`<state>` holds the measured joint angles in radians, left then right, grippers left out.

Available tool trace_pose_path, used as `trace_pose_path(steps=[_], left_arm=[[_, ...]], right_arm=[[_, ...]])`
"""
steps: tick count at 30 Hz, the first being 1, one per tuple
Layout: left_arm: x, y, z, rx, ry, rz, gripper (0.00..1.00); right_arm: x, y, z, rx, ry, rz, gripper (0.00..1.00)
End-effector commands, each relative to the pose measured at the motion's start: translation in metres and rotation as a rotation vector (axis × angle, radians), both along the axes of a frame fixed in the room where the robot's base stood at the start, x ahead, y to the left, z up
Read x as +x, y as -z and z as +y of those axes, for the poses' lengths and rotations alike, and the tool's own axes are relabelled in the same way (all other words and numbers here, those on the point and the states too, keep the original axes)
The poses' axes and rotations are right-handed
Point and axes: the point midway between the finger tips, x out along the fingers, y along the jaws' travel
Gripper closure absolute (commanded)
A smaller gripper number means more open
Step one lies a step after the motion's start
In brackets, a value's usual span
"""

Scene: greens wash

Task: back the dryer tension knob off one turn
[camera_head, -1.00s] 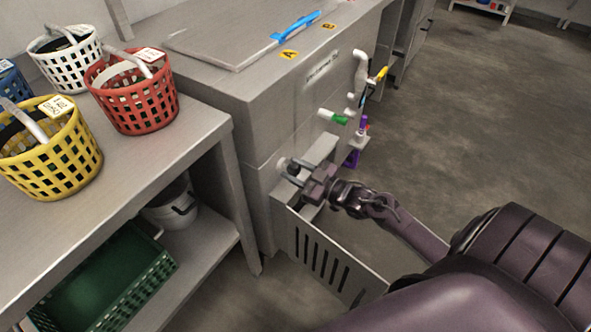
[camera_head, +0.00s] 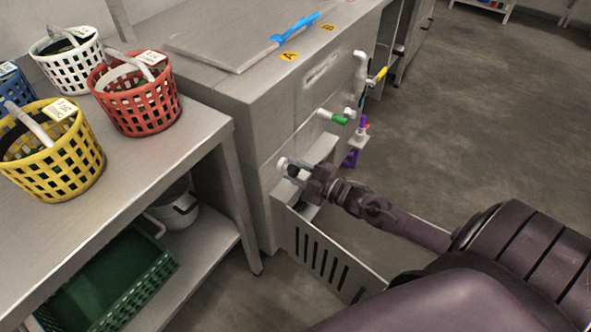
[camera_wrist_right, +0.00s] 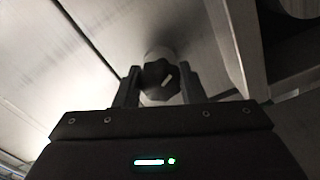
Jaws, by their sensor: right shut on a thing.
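The dryer tension knob (camera_wrist_right: 160,80) is dark and lobed with a pale mark on its face. In the right wrist view it sits between the two fingers of my right gripper (camera_wrist_right: 159,88), with a pale round mount behind it. In the head view my right gripper (camera_head: 302,174) reaches the front of the steel cabinet (camera_head: 262,140) at the knob, just above the slotted metal panel. It is shut on the knob, and its fingers partly hide the knob there. My left gripper is not in view.
A slotted metal panel (camera_head: 325,262) juts out below my right gripper. A green-handled valve (camera_head: 338,119) and a yellow-handled tap (camera_head: 380,74) stick out further along the cabinet. Yellow (camera_head: 58,175) and red (camera_head: 140,105) baskets stand on the left bench. Open floor lies right.

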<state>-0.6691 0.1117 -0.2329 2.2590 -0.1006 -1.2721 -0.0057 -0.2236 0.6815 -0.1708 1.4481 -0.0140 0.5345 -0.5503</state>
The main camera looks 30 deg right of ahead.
Motion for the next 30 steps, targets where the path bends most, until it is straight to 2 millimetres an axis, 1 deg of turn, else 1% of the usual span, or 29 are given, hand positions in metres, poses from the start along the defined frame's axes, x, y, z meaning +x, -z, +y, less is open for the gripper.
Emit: trace_pose_path(steps=[30], left_arm=[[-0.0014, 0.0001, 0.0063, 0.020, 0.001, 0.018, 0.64]], right_arm=[[-0.0008, 0.0023, 0.0003, -0.892, -0.003, -0.366, 0.86]])
